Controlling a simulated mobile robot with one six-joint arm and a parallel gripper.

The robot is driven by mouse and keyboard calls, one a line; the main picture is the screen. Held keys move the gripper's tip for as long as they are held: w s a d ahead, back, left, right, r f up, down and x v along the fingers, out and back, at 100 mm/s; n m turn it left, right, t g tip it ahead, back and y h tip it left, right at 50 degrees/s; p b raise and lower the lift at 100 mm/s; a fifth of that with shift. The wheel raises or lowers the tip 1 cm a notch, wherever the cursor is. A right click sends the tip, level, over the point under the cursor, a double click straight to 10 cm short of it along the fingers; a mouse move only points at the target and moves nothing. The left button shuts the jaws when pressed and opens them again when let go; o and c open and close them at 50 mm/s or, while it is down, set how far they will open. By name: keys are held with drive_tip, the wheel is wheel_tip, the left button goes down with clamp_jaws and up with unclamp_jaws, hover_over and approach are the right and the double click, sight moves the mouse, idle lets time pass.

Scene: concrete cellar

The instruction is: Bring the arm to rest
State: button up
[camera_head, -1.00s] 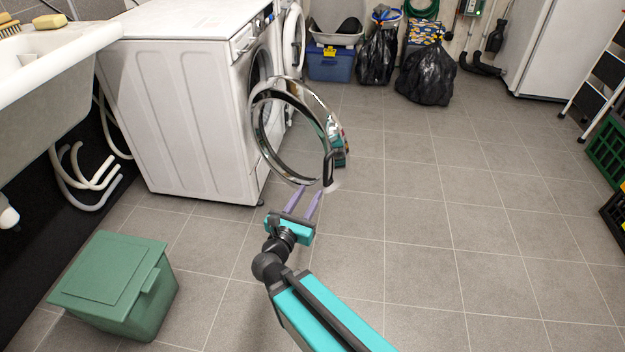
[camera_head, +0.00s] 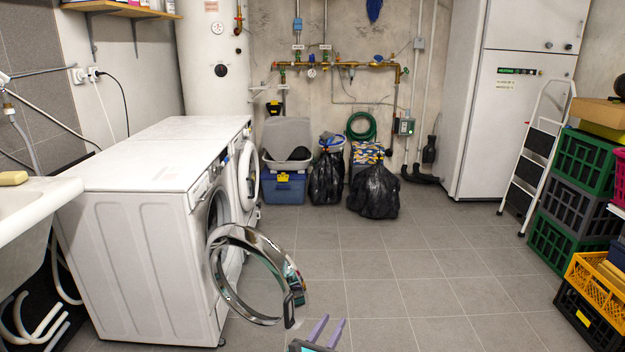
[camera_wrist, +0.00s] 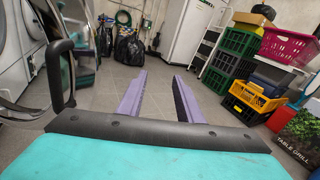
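My gripper (camera_head: 326,331) is at the bottom edge of the head view, with only its purple fingers and a bit of the teal body showing. In the wrist view my gripper (camera_wrist: 161,84) has its two purple fingers apart, with nothing between them but floor behind. The fingers point forward over the tiled floor. The open round door (camera_head: 249,275) of the front washing machine (camera_head: 150,245) is just left of the gripper. The door (camera_wrist: 62,75) also shows at the left of the wrist view, apart from the fingers. The rest of my arm is out of the head view.
Stacked crates (camera_head: 575,207) and a step ladder (camera_head: 537,160) stand at the right. Black bags (camera_head: 375,192) and a blue bin (camera_head: 284,188) stand at the back wall. A white sink (camera_head: 30,215) is at the left. The middle floor (camera_head: 400,265) is clear.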

drive_tip(key=w+d+f+n+g+y+p, duration=0.1)
drive_tip(key=w+d+f+n+y+p, duration=0.1)
drive_tip(key=d+n+y+p, duration=0.45)
drive_tip(key=s+f+n+g+y+p, duration=0.3)
drive_tip(key=s+f+n+g+p, duration=0.6)
drive_tip(key=n, duration=0.7)
drive_tip(key=s+d+f+n+g+p, duration=0.15)
drive_tip(key=s+f+n, duration=0.25)
drive_tip(key=s, duration=0.5)
drive_tip(key=s+f+n+g+b, duration=0.1)
drive_tip(key=s+f+n+g, duration=0.3)
drive_tip(key=s, duration=0.4)
drive_tip(key=s+d+r+n+g, duration=0.1)
drive_tip(key=s+n+g, duration=0.1)
drive_tip(key=s+n, duration=0.2)
drive_tip(key=s+d+n+g+h, duration=0.1)
drive_tip(key=s+d+n+g, duration=0.1)
drive_tip(key=s+n, duration=0.3)
drive_tip(key=s+g, duration=0.1)
drive_tip(key=s, duration=0.3)
drive_tip(key=shift+s+d+r+g, duration=0.3)
drive_tip(key=shift+s+r+g, duration=0.05)
drive_tip(key=shift+r, duration=0.05)
drive_tip(key=shift+h, duration=0.25)
